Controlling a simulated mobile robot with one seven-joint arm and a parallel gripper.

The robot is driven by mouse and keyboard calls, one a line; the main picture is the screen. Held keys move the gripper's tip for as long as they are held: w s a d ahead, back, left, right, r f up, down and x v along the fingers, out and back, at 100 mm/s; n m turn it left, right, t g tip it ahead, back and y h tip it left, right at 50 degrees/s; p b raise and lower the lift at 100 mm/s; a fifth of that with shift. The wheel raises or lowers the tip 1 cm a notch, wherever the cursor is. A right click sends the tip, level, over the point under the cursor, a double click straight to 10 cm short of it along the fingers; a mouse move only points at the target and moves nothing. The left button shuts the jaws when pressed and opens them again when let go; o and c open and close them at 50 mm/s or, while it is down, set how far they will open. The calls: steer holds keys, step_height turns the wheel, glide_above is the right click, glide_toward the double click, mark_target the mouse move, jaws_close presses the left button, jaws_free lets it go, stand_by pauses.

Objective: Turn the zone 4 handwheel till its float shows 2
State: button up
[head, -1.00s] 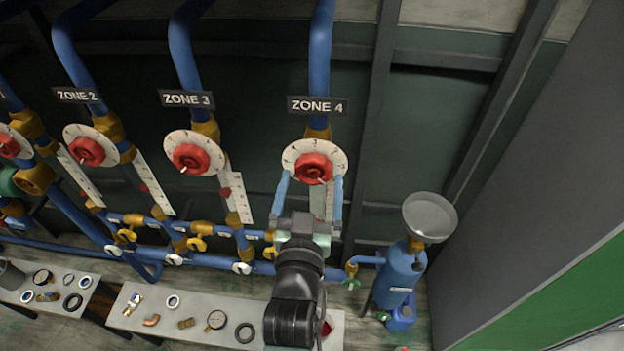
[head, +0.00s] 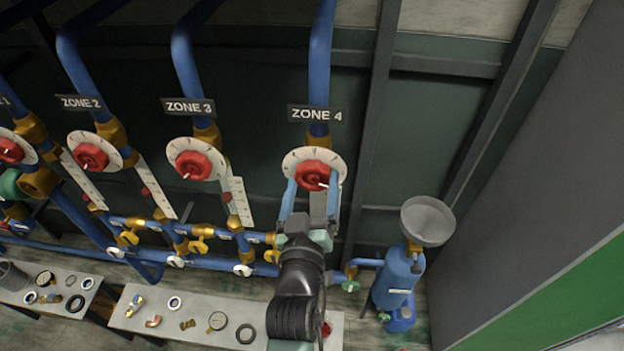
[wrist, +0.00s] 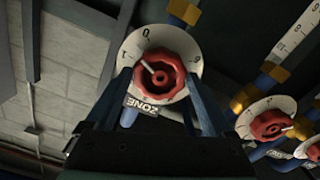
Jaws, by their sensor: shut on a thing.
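The zone 4 handwheel (head: 313,172) is a red knob with a white pointer on a round white dial (head: 293,158), below the ZONE 4 sign (head: 317,114). My gripper (head: 312,183) reaches it from below, with a blue finger on each side, shut on it. In the wrist view the handwheel (wrist: 160,77) sits between the fingers, its pointer aimed to the upper left of the dial. The zone 4 scale (head: 318,205) is mostly hidden behind my gripper, and I cannot see its float.
The zone 3 handwheel (head: 193,165) and its scale (head: 239,202) stand to the left. A blue cylinder (head: 398,277) with a grey funnel (head: 427,220) stands at the right. A bench (head: 180,325) with loose fittings lies below.

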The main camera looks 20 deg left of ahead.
steer(key=shift+n, duration=0.3)
steer(key=shift+r, duration=0.1)
steer(key=shift+r+n+p, duration=0.1)
steer(key=shift+n+p, duration=0.6)
steer(key=shift+n, duration=1.7)
steer(key=shift+n+p, duration=0.5)
steer(key=shift+n, duration=0.1)
steer(key=n, duration=0.3)
steer(key=shift+n, duration=0.3)
